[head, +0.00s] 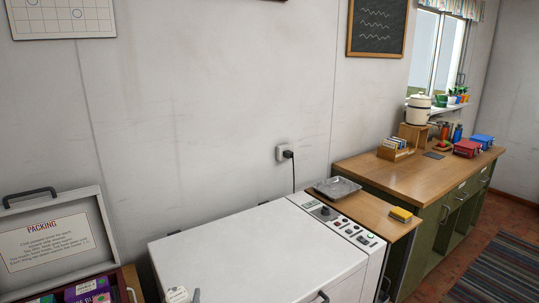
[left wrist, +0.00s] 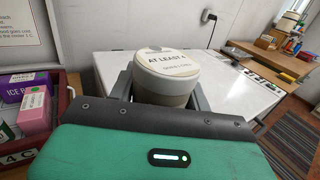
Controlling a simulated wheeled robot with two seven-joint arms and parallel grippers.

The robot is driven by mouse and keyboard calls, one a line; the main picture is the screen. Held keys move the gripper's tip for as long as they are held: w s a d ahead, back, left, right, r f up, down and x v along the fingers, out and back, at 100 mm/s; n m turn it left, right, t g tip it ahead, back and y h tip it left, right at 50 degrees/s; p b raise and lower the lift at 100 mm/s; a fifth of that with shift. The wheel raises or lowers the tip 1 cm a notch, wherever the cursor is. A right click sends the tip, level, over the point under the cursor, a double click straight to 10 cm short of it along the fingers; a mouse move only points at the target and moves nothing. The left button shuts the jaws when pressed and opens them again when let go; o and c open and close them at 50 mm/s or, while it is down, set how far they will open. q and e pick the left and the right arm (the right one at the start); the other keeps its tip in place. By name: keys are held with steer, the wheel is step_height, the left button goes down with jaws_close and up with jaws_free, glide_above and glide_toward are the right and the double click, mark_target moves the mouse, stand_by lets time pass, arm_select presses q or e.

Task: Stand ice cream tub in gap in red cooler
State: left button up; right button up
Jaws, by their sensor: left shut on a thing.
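The ice cream tub (left wrist: 165,72) is a round, pale tub with a white lid marked "AT LEAST 4". My left gripper (left wrist: 163,88) is shut on it, one finger on each side, and its lid faces the wrist camera. In the head view only the tub's top (head: 177,295) shows at the bottom edge, in front of the white freezer. The red cooler (left wrist: 70,88) is at the left of the wrist view, left of the tub, and holds purple and pink boxes. Its raised lid (head: 52,236) bears a "PACKING" sheet. The gap is not clearly visible. My right gripper is out of view.
A white chest freezer (head: 260,250) with a control panel stands right of the cooler. A metal tray (head: 337,188) and a yellow sponge-like block (head: 401,214) lie on the side shelf. A wooden counter (head: 400,175) with boxes and a crock stands at right.

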arm_select(q)
steer(key=s+f+m+h, duration=0.1)
steer(key=s+f, duration=0.3)
steer(key=s, duration=0.8)
steer(key=shift+a, duration=0.3)
steer(key=shift+w, duration=0.1)
